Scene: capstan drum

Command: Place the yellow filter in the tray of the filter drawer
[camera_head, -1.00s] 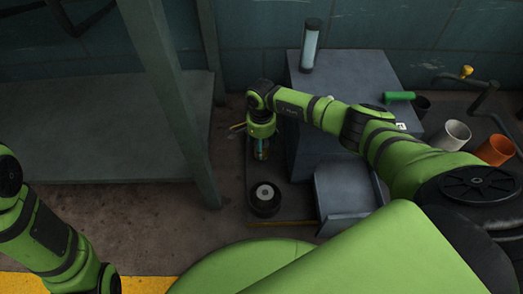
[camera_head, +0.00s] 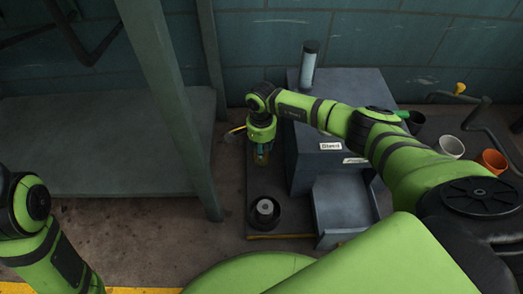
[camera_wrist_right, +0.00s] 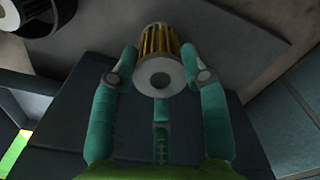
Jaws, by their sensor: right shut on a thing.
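The yellow filter (camera_wrist_right: 160,42) has amber ribs and a grey ring end with a hole. My right gripper (camera_wrist_right: 163,75), with teal fingers, is shut on it in the right wrist view. In the head view my right gripper (camera_head: 262,155) points down left of the grey cabinet, with a little of the filter showing below the fingers. An open grey tray (camera_head: 343,203), apparently the filter drawer, extends from the cabinet's front, to the right of and nearer than the gripper. The filter is apart from it. My left arm shows at lower left; its gripper is out of frame.
A round black container with a pale centre (camera_head: 265,210) sits on the floor plate left of the tray. The grey cabinet (camera_head: 305,172) bears a clear cylinder (camera_head: 309,65). A post (camera_head: 172,110) stands at left. White (camera_head: 451,147) and orange (camera_head: 491,161) cups stand at right.

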